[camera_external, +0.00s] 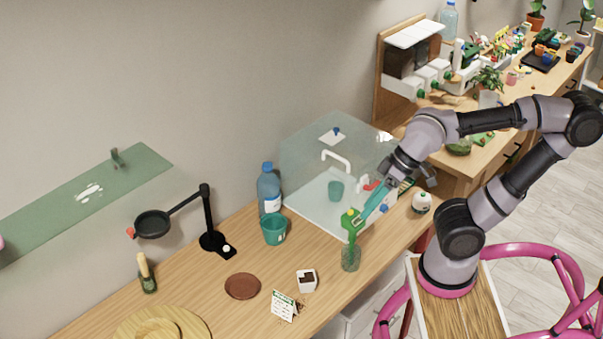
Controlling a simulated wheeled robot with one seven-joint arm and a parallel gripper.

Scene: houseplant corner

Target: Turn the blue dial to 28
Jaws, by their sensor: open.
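A small blue knob (337,131) sits on a white plate on the clear panel behind the sink. It looks like the blue dial, but its marks and setting are too small to read. Another small blue item (384,208) is at the sink's right edge; I cannot tell what it is. My gripper (375,203) is over the right side of the sink, pointing down and left, below and right of the blue knob. It is open and apart from the knob. The arm hides part of the sink's right side.
A green-topped spray bottle (351,255) stands just below my gripper in the picture. The counter's front left is partly clear.

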